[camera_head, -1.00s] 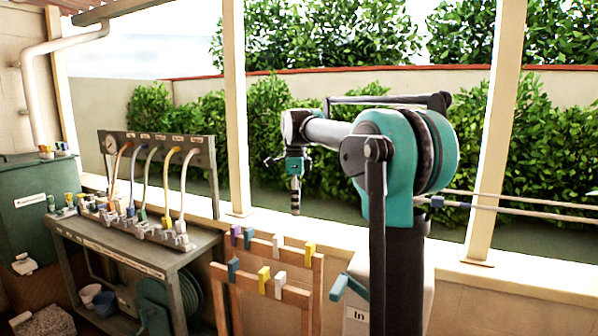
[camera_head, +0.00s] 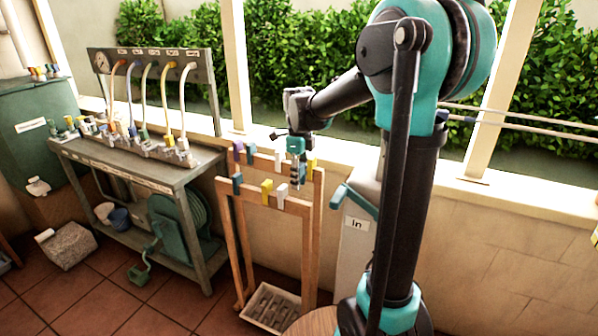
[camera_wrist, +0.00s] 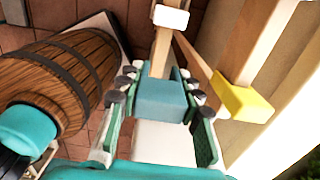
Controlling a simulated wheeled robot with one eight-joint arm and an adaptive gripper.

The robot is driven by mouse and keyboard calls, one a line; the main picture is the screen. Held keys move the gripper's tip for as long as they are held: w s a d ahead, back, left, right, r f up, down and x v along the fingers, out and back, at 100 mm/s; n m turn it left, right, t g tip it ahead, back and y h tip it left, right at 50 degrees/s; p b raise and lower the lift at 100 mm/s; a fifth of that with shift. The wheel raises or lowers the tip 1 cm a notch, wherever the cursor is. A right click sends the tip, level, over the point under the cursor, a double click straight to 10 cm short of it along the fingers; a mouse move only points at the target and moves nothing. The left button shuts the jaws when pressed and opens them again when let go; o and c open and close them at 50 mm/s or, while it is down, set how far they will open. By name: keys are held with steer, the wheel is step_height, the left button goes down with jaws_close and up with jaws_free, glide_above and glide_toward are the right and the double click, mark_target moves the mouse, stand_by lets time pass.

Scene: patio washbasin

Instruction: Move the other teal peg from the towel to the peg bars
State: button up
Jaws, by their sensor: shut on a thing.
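My gripper (camera_head: 297,184) is low over the wooden peg bars (camera_head: 262,203), close to the right end of the front bar. In the wrist view my gripper (camera_wrist: 160,98) is shut on a teal peg (camera_wrist: 168,98), with a finger on each side of it. The held peg is at the wooden bar, but I cannot tell whether it is seated. A white peg (camera_head: 281,195), a yellow peg (camera_head: 267,188) and a teal peg (camera_head: 237,183) sit on the front bar. The back bar carries a purple peg (camera_head: 238,150) and others. I cannot make out the towel.
A grey bench (camera_head: 170,170) with hoses stands left, a green cabinet (camera_head: 35,125) beyond it. A post marked "In" (camera_head: 356,230) with a teal handle is right of the bars. A tray (camera_head: 270,306) lies below. A barrel (camera_wrist: 55,82) shows in the wrist view.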

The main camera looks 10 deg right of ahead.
mark_target(299, 201)
steer(key=shift+f, duration=4.8)
steer(key=o, duration=0.9)
steer(key=shift+r, duration=0.15)
steer(key=shift+r, duration=3.9)
